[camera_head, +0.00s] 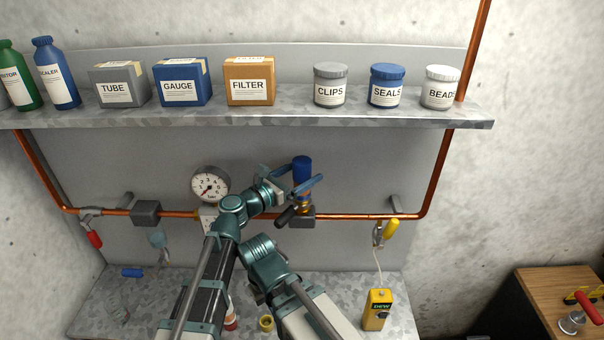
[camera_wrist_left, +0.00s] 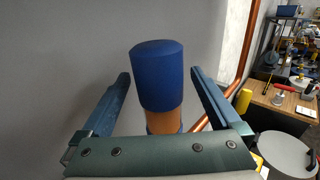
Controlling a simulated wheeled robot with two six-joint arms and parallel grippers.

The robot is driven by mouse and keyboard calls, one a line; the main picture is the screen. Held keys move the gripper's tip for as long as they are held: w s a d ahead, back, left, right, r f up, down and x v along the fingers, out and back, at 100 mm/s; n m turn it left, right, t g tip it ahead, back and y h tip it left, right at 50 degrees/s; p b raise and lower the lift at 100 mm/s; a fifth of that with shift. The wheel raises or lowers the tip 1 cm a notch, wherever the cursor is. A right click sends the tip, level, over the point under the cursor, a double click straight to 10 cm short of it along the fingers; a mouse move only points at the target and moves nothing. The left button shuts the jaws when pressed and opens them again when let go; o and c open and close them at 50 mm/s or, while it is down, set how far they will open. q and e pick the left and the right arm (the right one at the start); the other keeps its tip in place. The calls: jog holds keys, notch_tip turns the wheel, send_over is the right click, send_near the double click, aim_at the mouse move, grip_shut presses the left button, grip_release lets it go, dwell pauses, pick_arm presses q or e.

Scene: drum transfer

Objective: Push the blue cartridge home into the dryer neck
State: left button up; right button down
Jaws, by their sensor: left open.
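The blue cartridge (camera_head: 302,168) stands upright at the top of the brass dryer neck (camera_head: 303,202) on the copper pipe line. In the left wrist view the blue cartridge (camera_wrist_left: 157,76) sits above an orange-brown cylinder (camera_wrist_left: 163,121); how deep it goes in cannot be told. My left gripper (camera_head: 294,178) is open, with its blue fingers either side of the cartridge. In the left wrist view gaps show between the cartridge and both fingers of the left gripper (camera_wrist_left: 160,84). My right gripper is not in view.
A copper pipe (camera_head: 355,216) runs behind, with a pressure gauge (camera_head: 210,185) to the left. A shelf (camera_head: 300,116) with boxes and jars hangs above. A yellow device (camera_head: 377,309) stands on the metal bench (camera_head: 120,305) below.

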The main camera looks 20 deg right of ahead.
pick_arm(q)
jog(key=v, duration=1.3)
jog(key=shift+s+a, duration=0.2)
jog(key=shift+a, duration=0.15)
dwell(0.4)
